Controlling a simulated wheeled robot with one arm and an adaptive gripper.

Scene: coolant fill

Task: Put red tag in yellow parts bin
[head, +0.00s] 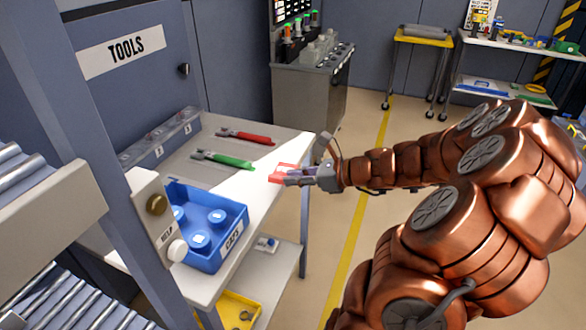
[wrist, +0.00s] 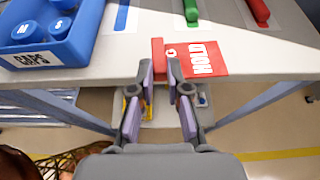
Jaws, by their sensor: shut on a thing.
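The red tag (wrist: 205,60), marked HOLD, is in my gripper (wrist: 160,72) at the front edge of the white bench top. The fingers close on its left end, and the flat part sticks out to the right in the wrist view. In the head view the tag (head: 282,172) shows at the tips of my gripper (head: 292,178), near the bench's right edge. A yellow parts bin (head: 225,301) with small round parts stands low under the bench, partly cut off by the frame's bottom. In the wrist view, yellow shows only in part behind the fingers.
A blue bin (head: 232,222) with round caps stands on the bench's near end. Green (head: 228,160) and red (head: 245,137) tools lie farther back. A lower shelf (head: 268,268) and bench leg (head: 304,235) lie below. A roller conveyor (head: 40,210) is at left.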

